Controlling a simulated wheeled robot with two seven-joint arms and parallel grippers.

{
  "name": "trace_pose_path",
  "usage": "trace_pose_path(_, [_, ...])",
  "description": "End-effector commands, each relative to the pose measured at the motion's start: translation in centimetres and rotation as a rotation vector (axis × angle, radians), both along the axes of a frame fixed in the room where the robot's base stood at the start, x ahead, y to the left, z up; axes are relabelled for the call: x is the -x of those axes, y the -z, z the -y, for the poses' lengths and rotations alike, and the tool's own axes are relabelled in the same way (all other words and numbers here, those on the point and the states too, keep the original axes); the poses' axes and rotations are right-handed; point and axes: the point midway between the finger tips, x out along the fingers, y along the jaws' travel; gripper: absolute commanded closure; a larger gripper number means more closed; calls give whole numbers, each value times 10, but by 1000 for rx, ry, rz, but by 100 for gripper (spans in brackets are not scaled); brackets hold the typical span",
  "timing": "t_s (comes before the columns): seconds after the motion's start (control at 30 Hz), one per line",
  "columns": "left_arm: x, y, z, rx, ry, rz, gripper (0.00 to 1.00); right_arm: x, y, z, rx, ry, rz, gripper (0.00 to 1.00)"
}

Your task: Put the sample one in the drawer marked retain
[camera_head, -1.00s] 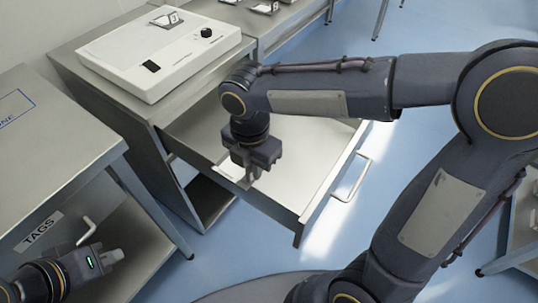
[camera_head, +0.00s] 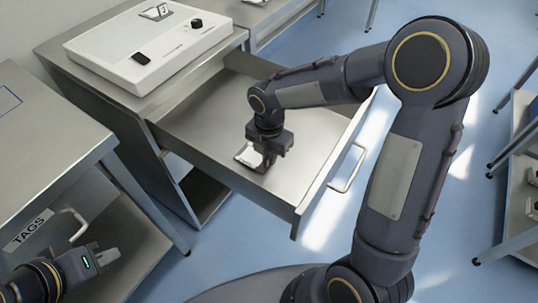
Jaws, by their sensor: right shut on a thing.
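An open metal drawer (camera_head: 205,118) extends from the cabinet under the white box. My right gripper (camera_head: 266,160) is inside the drawer, low near its floor, shut on a small whitish sample (camera_head: 249,156) with a dark edge. The gripper partly hides the sample, and I cannot tell whether it touches the drawer floor. No label reading retain is visible on the drawer. My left gripper (camera_head: 106,257) is at the lower left, beside the TAGS drawer; its fingers look close together, and nothing shows between them.
A white box with a black knob (camera_head: 152,45) stands on the cabinet top. A handle (camera_head: 348,168) sticks out from the open drawer's front. The TAGS drawer (camera_head: 28,230) is at lower left. A shelf unit (camera_head: 520,190) stands at right. Blue floor lies between.

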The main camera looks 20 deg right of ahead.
Motion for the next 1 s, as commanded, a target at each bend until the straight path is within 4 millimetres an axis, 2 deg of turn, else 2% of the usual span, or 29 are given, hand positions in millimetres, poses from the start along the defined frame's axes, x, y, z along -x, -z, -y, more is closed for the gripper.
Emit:
trace_pose_path(0.33, [0,3,0,0,0,0,100,0,4,0,-1,1,2,100])
trace_pose_path(0.37, [0,1,0,0,0,0,100,0,2,0,0,1,2,88])
trace_pose_path(0.5, [0,1,0,0,0,0,100,0,2,0,0,1,2,70])
trace_pose_path(0.8, [0,0,0,0,0,0,100,0,0,0,0,1,2,70])
trace_pose_path(0.9, [0,-3,0,0,0,0,100,-1,-8,0,-1,1,4,70])
trace_pose_path(1.0, [0,-6,0,0,0,0,100,-2,-25,0,-2,2,7,70])
